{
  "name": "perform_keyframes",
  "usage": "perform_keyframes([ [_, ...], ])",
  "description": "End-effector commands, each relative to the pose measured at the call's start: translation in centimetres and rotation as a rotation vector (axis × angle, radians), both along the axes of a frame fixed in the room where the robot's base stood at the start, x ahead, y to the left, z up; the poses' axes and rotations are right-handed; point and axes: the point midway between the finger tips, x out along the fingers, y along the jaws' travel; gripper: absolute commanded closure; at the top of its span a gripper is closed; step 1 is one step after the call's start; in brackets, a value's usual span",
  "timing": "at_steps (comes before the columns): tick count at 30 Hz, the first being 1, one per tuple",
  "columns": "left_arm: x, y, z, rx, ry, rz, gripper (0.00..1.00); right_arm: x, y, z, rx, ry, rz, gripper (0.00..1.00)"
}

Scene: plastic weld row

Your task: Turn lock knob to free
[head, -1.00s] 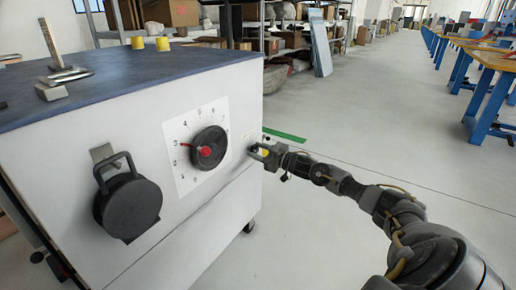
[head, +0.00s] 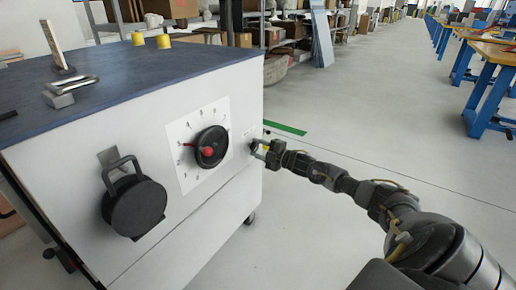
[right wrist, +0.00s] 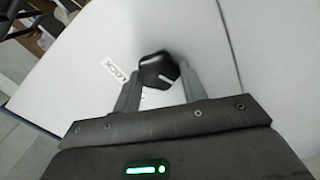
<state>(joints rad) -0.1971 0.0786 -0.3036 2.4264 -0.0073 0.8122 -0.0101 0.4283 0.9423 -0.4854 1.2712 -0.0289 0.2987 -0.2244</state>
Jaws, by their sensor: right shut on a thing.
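The lock knob (right wrist: 158,71) is a small black knob with a white line on its face, on the white cabinet front. A "LOCK" label (right wrist: 113,72) is beside it. My right gripper (right wrist: 156,80) has its two grey fingers on either side of the knob and is shut on it. In the head view my right gripper (head: 257,149) is at the right end of the cabinet front, and its fingers largely hide the knob. My left gripper is not in view.
Metal fittings and yellow caps sit on top. The floor to the right is clear.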

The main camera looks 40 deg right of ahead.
Motion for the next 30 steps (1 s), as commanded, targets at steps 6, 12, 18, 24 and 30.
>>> perform_keyframes([
  [6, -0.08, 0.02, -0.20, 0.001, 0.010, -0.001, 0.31, 0.00, 0.18, -0.14, -0.157, -0.046, 0.003, 0.81],
  [12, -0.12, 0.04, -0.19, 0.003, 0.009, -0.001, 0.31, -0.01, 0.24, -0.25, -0.264, -0.078, 0.005, 0.81],
  [18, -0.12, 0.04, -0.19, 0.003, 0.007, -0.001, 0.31, 0.00, 0.24, -0.26, -0.323, -0.097, 0.004, 0.81],
  [24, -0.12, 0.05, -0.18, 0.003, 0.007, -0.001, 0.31, 0.00, 0.25, -0.28, -0.346, -0.103, 0.004, 0.81],
  [30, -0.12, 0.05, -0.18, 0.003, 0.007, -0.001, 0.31, 0.00, 0.25, -0.28, -0.349, -0.104, 0.004, 0.81],
])
